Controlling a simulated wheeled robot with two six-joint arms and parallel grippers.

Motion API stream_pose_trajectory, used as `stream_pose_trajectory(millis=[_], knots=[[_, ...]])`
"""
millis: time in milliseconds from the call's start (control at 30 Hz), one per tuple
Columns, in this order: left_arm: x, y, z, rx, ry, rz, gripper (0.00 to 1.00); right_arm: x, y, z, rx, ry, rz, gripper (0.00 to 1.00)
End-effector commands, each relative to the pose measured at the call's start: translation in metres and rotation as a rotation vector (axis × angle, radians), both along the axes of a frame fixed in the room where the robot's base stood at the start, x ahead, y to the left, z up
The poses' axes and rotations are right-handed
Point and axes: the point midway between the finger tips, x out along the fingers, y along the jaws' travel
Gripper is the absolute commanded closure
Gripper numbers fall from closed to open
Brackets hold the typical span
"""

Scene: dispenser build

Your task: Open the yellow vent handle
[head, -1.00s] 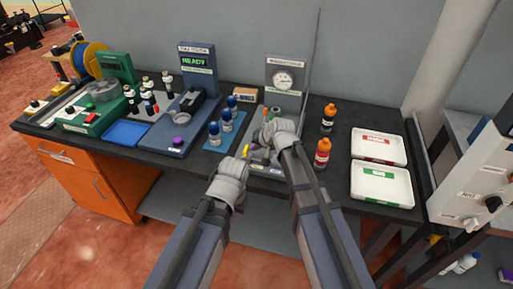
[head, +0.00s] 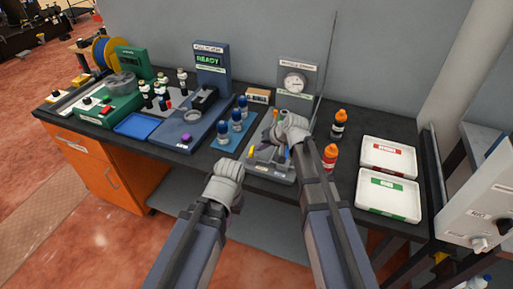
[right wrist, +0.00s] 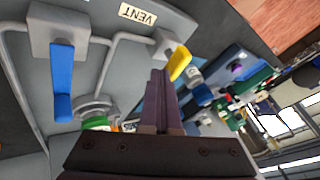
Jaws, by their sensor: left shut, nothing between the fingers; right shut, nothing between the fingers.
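The yellow vent handle (right wrist: 180,62) is in the right wrist view, on a grey mount beside the VENT label (right wrist: 138,13). In the head view a small yellow part (head: 248,155) shows at the left of the grey gauge panel's base. My right gripper (right wrist: 157,76) is shut and empty, its fingertips just left of the yellow handle in the wrist view; I cannot tell if they touch it. My left gripper (head: 236,168) is shut and empty, in front of the bench edge, below and left of the yellow part.
A blue handle (right wrist: 61,80) hangs on the same panel. Blue-capped bottles (head: 236,118) stand left of the station, orange-capped bottles (head: 330,155) right. Two white trays (head: 388,195) lie farther right. A gauge (head: 294,82) stands behind.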

Motion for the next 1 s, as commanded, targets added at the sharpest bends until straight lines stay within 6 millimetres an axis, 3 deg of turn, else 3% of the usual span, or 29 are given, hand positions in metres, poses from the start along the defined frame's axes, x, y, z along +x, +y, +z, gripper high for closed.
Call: stream_pose_trajectory(millis=[200, 867, 1000], knots=[[0.0, 0.0, 0.0, 0.0, 0.0, 0.0, 1.0, 0.01, -0.007, 0.0, 0.001, 0.0, 0.181, 1.0], [0.0, 0.0, 0.0, 0.0, 0.0, 0.0, 1.0, 0.029, 0.002, 0.0, 0.001, 0.0, 0.8, 1.0], [0.0, 0.0, 0.0, 0.0, 0.0, 0.0, 1.0, 0.028, 0.005, 0.0, 0.0, -0.001, 0.79, 1.0]])
